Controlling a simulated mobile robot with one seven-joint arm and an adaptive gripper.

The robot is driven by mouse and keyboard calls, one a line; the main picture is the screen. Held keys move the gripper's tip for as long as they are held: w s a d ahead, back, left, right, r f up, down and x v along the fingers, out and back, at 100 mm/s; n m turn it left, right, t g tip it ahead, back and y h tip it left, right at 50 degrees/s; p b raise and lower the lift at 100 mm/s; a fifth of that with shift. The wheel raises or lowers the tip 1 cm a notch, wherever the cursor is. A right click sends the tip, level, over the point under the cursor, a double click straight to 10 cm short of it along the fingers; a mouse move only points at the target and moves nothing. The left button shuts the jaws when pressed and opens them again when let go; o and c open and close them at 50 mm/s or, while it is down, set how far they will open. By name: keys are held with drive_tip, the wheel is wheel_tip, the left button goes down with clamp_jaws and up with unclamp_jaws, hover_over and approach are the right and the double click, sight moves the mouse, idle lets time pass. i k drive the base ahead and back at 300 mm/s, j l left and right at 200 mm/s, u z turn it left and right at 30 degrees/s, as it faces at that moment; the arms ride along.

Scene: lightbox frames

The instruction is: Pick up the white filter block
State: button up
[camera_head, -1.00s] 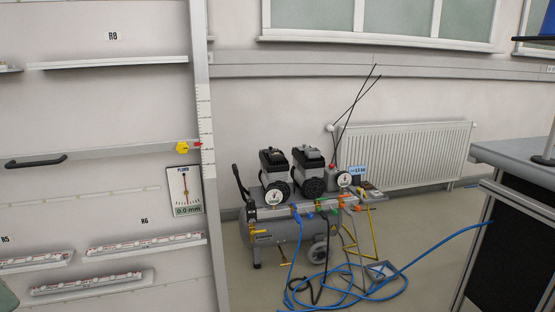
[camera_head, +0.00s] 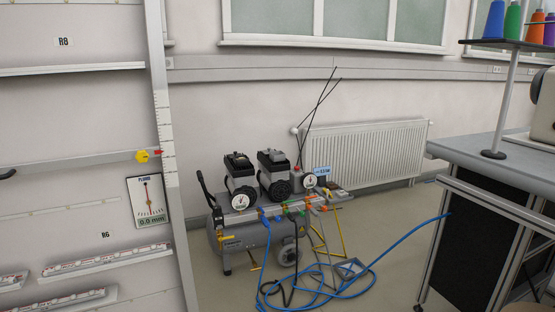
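I cannot make out a white filter block in the head view. An air compressor (camera_head: 262,243) with two black-and-grey motor heads stands on the floor at the middle, with gauges and coloured valves along its top. Several small fittings sit on it, too small to tell apart. My gripper is not in view.
A rack (camera_head: 172,150) with white rails stands at the left. Blue hose (camera_head: 395,247) loops over the floor and runs to a grey workbench (camera_head: 480,158) at the right, which bears thread spools (camera_head: 513,22). A radiator (camera_head: 365,154) is on the back wall.

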sight(341, 193)
drive_tip(key=u, duration=0.2)
drive_tip(key=i+j, duration=0.1)
drive_tip(key=i, duration=1.1)
